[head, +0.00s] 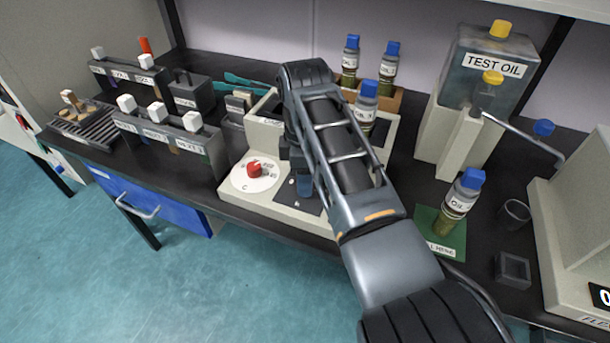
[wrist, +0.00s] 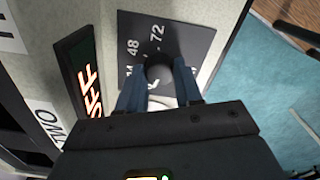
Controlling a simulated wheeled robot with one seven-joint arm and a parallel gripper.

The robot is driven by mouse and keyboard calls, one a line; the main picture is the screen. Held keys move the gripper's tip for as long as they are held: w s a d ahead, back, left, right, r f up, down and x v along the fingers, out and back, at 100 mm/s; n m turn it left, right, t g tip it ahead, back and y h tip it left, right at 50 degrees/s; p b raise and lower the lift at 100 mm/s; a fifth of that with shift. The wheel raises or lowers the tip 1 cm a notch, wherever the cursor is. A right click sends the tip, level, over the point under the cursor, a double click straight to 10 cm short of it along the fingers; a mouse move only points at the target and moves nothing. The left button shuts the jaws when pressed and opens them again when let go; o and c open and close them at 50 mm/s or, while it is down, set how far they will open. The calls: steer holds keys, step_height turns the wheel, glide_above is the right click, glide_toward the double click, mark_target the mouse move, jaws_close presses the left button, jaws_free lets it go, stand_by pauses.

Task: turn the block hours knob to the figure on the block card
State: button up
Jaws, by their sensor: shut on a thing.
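The block hours knob (wrist: 159,70) is a dark round knob on a dark plate (wrist: 190,36) in the wrist view. Pale figures on the plate include 48 and 72, and another is partly covered. My gripper (wrist: 160,84) has its blue fingers on both sides of the knob and is shut on it. In the head view my gripper (head: 304,186) points down at the front of the pale heating block unit (head: 285,212), and my arm hides the knob. The knob's pointer is not clear. I cannot make out the block card in either view.
A red knob on a white dial (head: 240,184) sits left of my gripper. An orange-lit display (wrist: 88,85) is beside the plate. Blue-capped oil bottles (head: 388,65) stand behind my arm; another bottle (head: 461,197) stands on a green mat (head: 424,218). A TEST OIL tank (head: 487,75) stands behind.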

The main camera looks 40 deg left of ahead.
steer(key=shift+r, duration=0.1)
steer(key=m+p, duration=0.2)
steer(key=m, duration=0.2)
steer(key=shift+m, duration=0.4)
steer(key=m+p, duration=0.1)
steer(key=m, duration=0.3)
steer(key=shift+m+p, duration=0.3)
steer(key=shift+p, duration=0.1)
steer(key=o, duration=1)
steer(key=shift+o, duration=0.2)
steer(key=shift+r, duration=3.85)
